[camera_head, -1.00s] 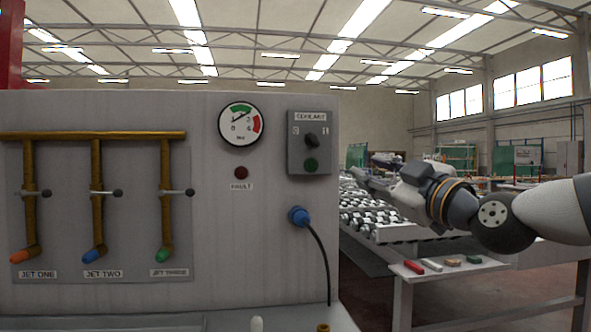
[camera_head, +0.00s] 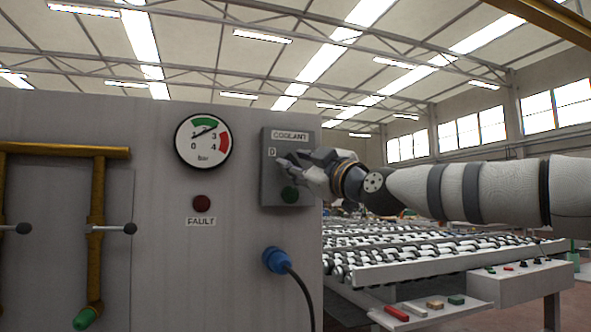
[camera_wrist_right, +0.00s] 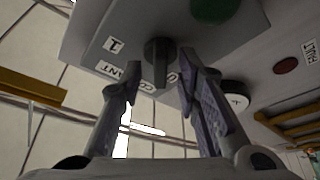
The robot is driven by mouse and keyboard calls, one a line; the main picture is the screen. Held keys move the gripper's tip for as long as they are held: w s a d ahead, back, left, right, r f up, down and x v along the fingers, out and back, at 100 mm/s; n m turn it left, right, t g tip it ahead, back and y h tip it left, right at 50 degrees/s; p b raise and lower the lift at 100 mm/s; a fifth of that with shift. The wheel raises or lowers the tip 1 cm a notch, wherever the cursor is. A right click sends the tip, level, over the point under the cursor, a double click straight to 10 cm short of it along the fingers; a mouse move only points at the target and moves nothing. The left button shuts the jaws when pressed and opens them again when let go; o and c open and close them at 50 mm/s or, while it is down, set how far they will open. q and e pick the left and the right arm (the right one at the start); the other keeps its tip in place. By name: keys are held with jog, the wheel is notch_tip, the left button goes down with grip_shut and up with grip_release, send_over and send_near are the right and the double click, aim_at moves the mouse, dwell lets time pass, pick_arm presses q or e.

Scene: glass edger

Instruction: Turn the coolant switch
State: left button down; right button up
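The grey coolant box (camera_head: 270,190) is on the machine's front panel, with its COOLANT label (camera_head: 290,135) at the top. In the head view, my right gripper (camera_head: 284,162) is in front of the box and hides the switch knob. In the right wrist view, the dark coolant switch (camera_wrist_right: 158,60) shows between the fingertips of my right gripper (camera_wrist_right: 160,75). The fingers are open, one on each side of the knob, with visible gaps. Whether either finger touches it I cannot tell. The "I" label (camera_wrist_right: 114,44) is beside the knob. My left gripper is not in view.
A green button (camera_head: 289,194) is just below the gripper on the same box. A pressure gauge (camera_head: 203,140) and a red fault lamp (camera_head: 202,203) are to the left. A blue plug (camera_head: 276,260) with a black cable is below. A roller conveyor (camera_head: 440,262) stands at the right.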

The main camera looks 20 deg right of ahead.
jog(key=shift+w, duration=0.3)
jog(key=shift+c, duration=0.6)
grip_shut()
